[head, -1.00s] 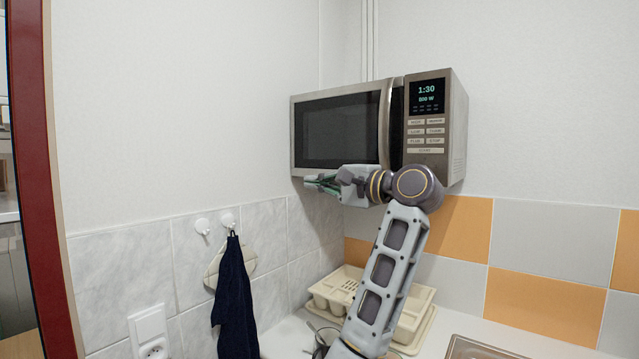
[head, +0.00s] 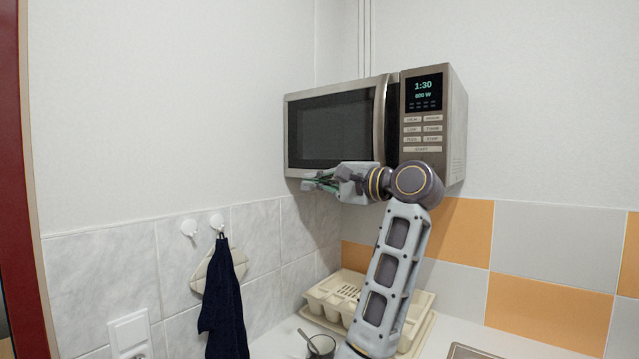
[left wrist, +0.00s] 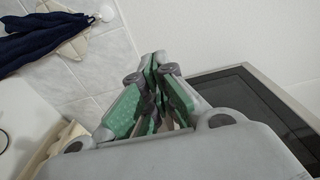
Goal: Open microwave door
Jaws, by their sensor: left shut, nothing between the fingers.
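The silver microwave (head: 457,125) is fixed high near the wall corner, its display lit at 1:30. Its door (head: 332,132) has a dark window and looks closed. The curved vertical door handle (head: 379,125) is on the door's right side. My left gripper (head: 308,184) is shut and empty, at the door's lower edge, pointing left, away from the handle. My left forearm hides part of the microwave's bottom edge. In the left wrist view the green-padded fingers (left wrist: 156,62) are together, with part of the door's dark window (left wrist: 240,95) at the right. My right gripper is out of view.
Below are a cream dish rack (head: 330,299) and a dark mug (head: 321,346) with a spoon on the white counter. A dark blue towel (head: 225,305) hangs on the left wall. A sink edge (head: 470,352) shows at the lower right. The space left of the microwave is clear.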

